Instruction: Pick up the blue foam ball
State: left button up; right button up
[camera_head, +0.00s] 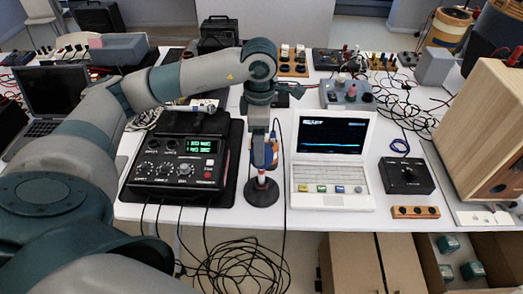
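My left arm comes in from the left and bends down at the middle of the table. My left gripper (264,158) points down just above a small stand with a dark round base and a red and white post (262,191). Small blue and orange patches show at the fingertips. I cannot make out whether they are a blue foam ball, part of the stand or part of the gripper. Whether the fingers are open or shut is too small to tell. No blue foam ball is clearly visible elsewhere. My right gripper is not in view.
A black instrument with a green display (185,160) stands left of the gripper, and a white instrument with a screen (332,160) stands right. A black knob box (406,176) and a large wooden speaker cabinet (485,130) are farther right. Loose cables (240,265) hang in front.

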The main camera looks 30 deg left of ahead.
pick_arm(q)
notch_tip(320, 180, down, 3)
jog(key=shift+d+f+p, duration=0.1)
jog(key=shift+d+p, duration=0.05)
jog(key=shift+p, duration=0.6)
jog(key=shift+f, duration=0.15)
jog(key=shift+w+f, duration=0.1)
jog(key=shift+f, duration=0.05)
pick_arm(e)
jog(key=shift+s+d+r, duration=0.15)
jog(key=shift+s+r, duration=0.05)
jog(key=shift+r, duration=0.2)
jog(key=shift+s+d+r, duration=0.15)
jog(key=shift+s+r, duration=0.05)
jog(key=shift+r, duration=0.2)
pick_arm(q)
jog(key=c, duration=1.1)
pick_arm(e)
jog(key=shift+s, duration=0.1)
